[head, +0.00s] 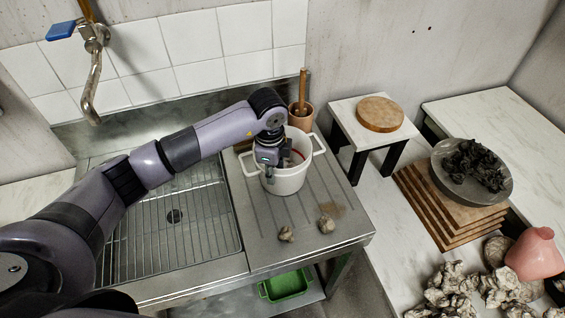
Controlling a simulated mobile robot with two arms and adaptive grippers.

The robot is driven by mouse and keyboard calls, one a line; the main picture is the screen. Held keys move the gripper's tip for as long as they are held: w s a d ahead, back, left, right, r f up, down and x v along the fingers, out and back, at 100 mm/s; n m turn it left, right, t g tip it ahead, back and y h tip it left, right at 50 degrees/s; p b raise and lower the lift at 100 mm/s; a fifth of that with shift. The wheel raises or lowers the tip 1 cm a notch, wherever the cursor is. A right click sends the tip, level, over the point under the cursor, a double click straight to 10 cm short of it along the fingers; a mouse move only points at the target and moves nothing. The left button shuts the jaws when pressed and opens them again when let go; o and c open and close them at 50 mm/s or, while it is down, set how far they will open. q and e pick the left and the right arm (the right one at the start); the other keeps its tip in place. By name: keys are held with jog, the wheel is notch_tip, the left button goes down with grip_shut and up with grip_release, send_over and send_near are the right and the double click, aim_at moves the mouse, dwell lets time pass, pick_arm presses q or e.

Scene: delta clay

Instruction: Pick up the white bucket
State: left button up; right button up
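The white bucket (290,180) stands upright on the ribbed metal drainboard to the right of the sink. It has a handle lug on each side of its rim. My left arm reaches in from the left, and my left gripper (272,176) is at the bucket's near left rim, in front of its wall. The fingers are small and dark here, so I cannot tell whether they are open, shut or touching the bucket. A little red shows inside the bucket. My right gripper is not in view.
Two clay lumps (286,233) lie on the drainboard in front of the bucket. A terracotta pot (301,116) with a wooden stick stands close behind it. The sink with its wire grid (170,245) is on the left. A small white stand (372,108) is on the right.

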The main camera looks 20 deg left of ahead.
pick_arm(q)
notch_tip(320, 180, down, 4)
jog(key=shift+w+d+p, duration=0.1)
jog(key=shift+d+p, duration=0.05)
jog(key=shift+p, duration=0.45)
jog(key=shift+c, duration=0.5)
grip_shut()
